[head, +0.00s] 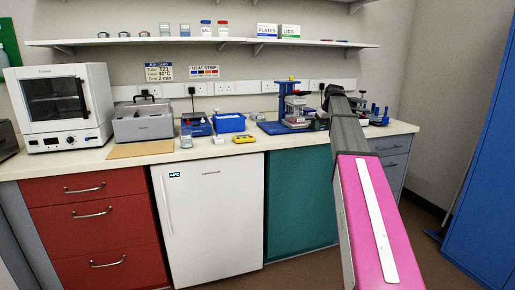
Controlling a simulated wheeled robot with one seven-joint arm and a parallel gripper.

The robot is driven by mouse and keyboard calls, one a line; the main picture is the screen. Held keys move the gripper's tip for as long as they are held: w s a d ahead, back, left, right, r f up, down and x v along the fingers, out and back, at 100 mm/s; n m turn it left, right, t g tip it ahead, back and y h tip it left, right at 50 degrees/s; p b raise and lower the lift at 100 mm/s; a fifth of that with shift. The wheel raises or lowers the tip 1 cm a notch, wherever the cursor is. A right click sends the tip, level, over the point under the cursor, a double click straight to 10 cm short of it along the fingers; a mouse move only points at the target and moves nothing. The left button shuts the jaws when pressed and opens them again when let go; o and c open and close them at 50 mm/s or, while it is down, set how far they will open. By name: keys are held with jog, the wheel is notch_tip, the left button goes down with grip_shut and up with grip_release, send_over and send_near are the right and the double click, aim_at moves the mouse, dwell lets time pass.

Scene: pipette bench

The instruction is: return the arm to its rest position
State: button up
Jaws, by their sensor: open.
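My arm reaches from the bottom right of the head view, over the bench, to its dark end. My gripper (333,92) is at that far end, small and partly hidden by my own arm. It is open, above the right part of the bench near the blue stand and other equipment. I see nothing held in it, though its fingertips are hard to make out.
The bench top (90,160) carries a white oven (60,110), a grey bath (143,122), a blue box (230,122), a yellow device (244,138) and a blue stand (287,105). A shelf (130,42) runs above. A blue cabinet (485,170) stands right.

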jog(key=s+a+f+m+g, duration=0.1)
jog(key=s+a+f, duration=0.2)
jog(key=s+f, duration=0.65)
jog(key=s+a+f+m+g, duration=0.1)
jog(key=s+a+f, duration=0.35)
jog(key=f, duration=0.85)
jog(key=s+a+f+g, duration=0.1)
jog(key=s+a+f, duration=0.1)
jog(key=s+f, duration=0.8)
jog(key=s+a+f+m+h, duration=0.1)
jog(key=s+a+f, duration=0.1)
jog(key=s+f, duration=0.8)
jog(key=shift+s+a+g, duration=0.35)
jog(key=shift+s+g, duration=0.05)
jog(key=shift+s, duration=0.6)
